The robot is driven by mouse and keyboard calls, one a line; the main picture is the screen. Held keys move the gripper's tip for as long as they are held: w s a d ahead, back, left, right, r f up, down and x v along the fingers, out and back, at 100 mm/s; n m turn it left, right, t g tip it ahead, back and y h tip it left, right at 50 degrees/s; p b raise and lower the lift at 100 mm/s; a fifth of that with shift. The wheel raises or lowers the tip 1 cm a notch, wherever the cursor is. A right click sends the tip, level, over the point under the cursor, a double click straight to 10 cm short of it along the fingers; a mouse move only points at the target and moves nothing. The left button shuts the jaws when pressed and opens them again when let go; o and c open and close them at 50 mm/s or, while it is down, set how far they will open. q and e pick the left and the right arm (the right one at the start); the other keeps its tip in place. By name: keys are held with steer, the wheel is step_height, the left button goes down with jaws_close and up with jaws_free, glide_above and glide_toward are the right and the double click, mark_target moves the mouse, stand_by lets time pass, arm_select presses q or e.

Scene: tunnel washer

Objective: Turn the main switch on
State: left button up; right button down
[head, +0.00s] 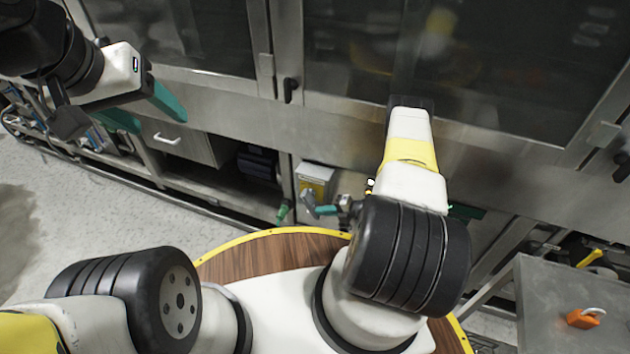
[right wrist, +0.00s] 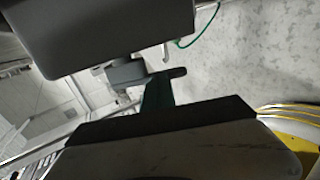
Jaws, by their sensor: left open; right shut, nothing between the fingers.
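The main switch appears to be on a small grey box with a yellow plate (head: 315,178), low on the machine's front at the centre of the head view. A grey knob or lever (head: 308,198) shows at its lower front. My right gripper (head: 326,210) is shut and empty, its teal tip close to that lever. In the right wrist view a grey box (right wrist: 110,35) fills the top, with a dark lever (right wrist: 172,73) below it. The teal fingers (right wrist: 157,92) reach up to it; I cannot tell if they touch. My left gripper (head: 145,110) is open and empty at upper left.
Glazed machine doors with a dark handle (head: 290,88) stand behind. A grey drawer (head: 180,141) is at left. A grey table (head: 550,300) at right holds an orange padlock (head: 583,318). Grey floor (head: 60,230) is clear at left.

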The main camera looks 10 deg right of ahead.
steer(key=shift+w+a+f, duration=0.3)
steer(key=shift+a+f, duration=0.15)
steer(key=shift+f, duration=0.2)
steer(key=shift+w+a+f, duration=0.25)
steer(key=shift+a+f, duration=0.15)
steer(key=shift+f, duration=0.25)
steer(key=shift+w+a+f, duration=0.1)
steer(key=shift+a, duration=0.05)
steer(key=v, duration=0.8)
steer(key=shift+f, duration=0.15)
